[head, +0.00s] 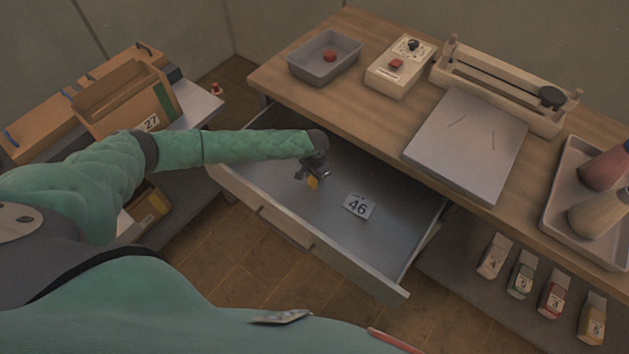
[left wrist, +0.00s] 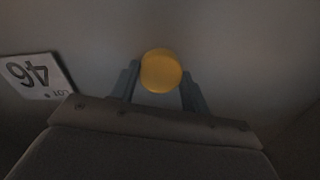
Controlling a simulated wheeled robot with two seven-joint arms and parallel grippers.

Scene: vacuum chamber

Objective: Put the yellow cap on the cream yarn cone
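The yellow cap (head: 312,183) is at the open grey drawer, just under my left gripper (head: 312,177). In the left wrist view the yellow cap (left wrist: 161,71) sits between the two fingertips of my left gripper (left wrist: 160,82), one finger close on each side. I cannot tell whether the fingers touch it or whether it rests on the drawer floor. The cream yarn cone (head: 598,214) stands in a pale tray (head: 556,214) at the right end of the wooden table, with its top bare. My right gripper is not in view.
The drawer (head: 345,236) holds a card marked 46 (head: 358,205). A reddish cone (head: 606,167) shares the cone tray. A grey tray (head: 310,66), a control box (head: 399,68) and a grey board (head: 466,145) lie on the table.

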